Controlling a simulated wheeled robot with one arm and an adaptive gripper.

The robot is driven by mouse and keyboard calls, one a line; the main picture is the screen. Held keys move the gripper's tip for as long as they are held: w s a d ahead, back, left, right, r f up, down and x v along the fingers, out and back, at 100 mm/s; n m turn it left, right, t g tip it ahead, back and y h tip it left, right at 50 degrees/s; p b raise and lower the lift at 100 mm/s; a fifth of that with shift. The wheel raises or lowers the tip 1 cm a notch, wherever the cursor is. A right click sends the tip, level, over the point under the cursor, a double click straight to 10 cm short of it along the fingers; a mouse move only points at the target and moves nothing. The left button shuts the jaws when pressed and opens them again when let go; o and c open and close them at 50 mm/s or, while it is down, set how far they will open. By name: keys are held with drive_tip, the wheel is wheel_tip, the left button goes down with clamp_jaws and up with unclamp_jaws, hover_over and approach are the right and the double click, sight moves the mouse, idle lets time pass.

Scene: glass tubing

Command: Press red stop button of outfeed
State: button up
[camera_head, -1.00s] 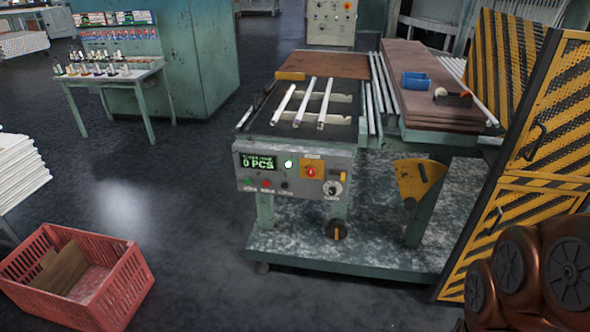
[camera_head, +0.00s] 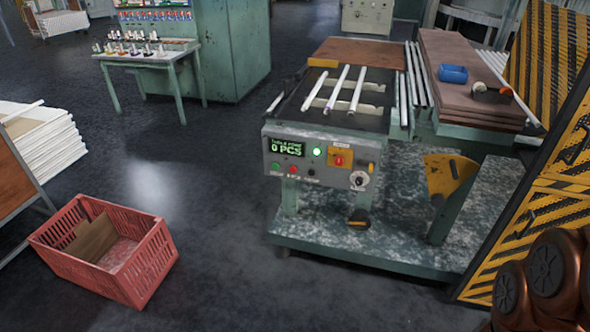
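The outfeed machine has a grey control panel (camera_head: 272,171) on its front, in the middle of the camera_head view. A small red button (camera_head: 294,170) is in the panel's lower row, with a green button (camera_head: 276,166) to its left and a dark one (camera_head: 311,172) to its right. A larger red button (camera_head: 338,159) sits on a yellow plate at the panel's upper right. The labels are too small to read. A lit display (camera_head: 287,147) shows "0 PCS", beside a glowing green light (camera_head: 317,152). My gripper is not in view.
Several glass tubes (camera_head: 337,88) lie on the machine's top. A red crate (camera_head: 150,275) stands on the floor at lower left. A yellow-black striped guard (camera_head: 540,220) stands at right. The floor (camera_head: 225,200) between crate and machine is clear.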

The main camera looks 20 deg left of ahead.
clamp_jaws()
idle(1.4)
